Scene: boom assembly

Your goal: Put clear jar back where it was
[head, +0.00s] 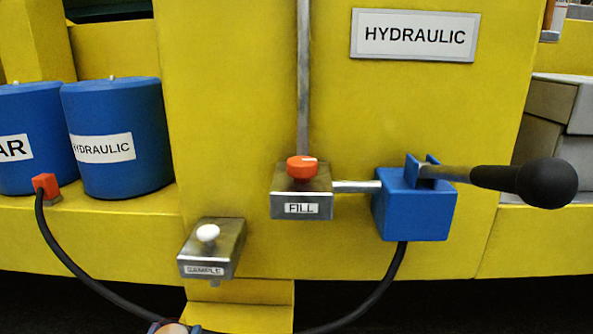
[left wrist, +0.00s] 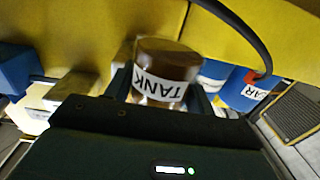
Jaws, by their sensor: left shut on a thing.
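The clear jar (left wrist: 168,60) with a white TANK label is between the fingers of my left gripper (left wrist: 163,92) in the left wrist view. Its far part looks brown, and the label reads upside down there. My left gripper is shut on the jar, and its body hides the jar's near part. In the head view only a small piece of the jar (head: 173,329) shows at the bottom edge, below the SAMPLE block (head: 211,250). My right gripper is in neither view.
The FILL block (head: 302,206) with a red knob and a blue valve (head: 413,208) with a black-knobbed lever stick out from the yellow wall. Blue canisters (head: 118,170) stand on the left ledge. A black hose (head: 75,262) hangs low across the front.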

